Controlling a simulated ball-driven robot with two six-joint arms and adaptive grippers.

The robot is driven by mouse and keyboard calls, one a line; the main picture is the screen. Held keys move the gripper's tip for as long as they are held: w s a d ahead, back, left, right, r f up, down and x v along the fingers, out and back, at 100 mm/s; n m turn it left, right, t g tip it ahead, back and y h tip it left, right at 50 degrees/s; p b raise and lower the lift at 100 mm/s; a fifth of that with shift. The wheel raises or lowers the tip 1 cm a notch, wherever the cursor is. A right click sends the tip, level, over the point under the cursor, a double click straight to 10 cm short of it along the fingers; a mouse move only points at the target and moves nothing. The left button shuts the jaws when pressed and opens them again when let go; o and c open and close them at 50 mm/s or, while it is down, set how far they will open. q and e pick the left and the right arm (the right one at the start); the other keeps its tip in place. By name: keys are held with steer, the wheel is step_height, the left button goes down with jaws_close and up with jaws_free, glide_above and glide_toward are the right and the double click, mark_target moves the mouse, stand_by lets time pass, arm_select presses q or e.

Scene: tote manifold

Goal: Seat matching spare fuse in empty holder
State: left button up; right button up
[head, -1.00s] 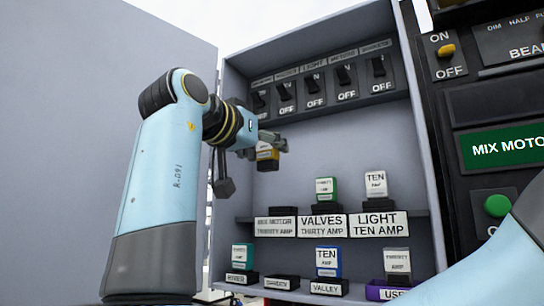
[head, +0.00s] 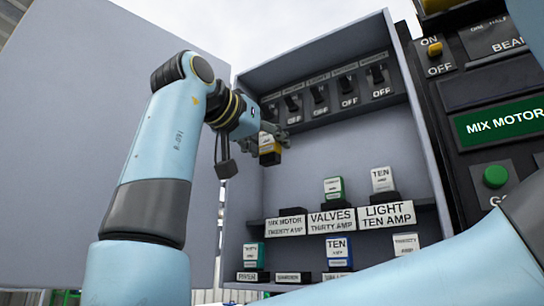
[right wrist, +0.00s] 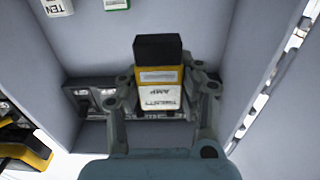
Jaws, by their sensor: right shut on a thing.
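My right gripper (head: 275,136) is shut on a fuse (head: 269,151) with a yellow band, a black end and a white label. In the right wrist view the fuse (right wrist: 160,80) sits between both fingers; its label appears upside down and ends in AMP. It is held in the air inside the cabinet, above the middle shelf. Below it is the MIX MOTOR label (head: 286,226), with a low black holder (head: 290,212) behind it and no fuse showing there. VALVES holds a green-edged fuse (head: 334,188); LIGHT holds a white TEN fuse (head: 382,180). My left gripper is out of view.
A row of switches (head: 345,85) runs across the cabinet top. The lower shelf has a teal fuse (head: 253,253), a blue TEN fuse (head: 338,248) and a white fuse (head: 405,243). The open door (head: 90,110) stands left. My arm hides the lower right.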

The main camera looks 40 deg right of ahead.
steer(key=shift+s+a+b, duration=0.1)
steer(key=shift+a+b, duration=0.2)
step_height(320, 180, up, 7)
steer(key=p, duration=0.6)
steer(key=shift+d, duration=0.15)
step_height(320, 180, up, 5)
steer(key=p, duration=0.4)
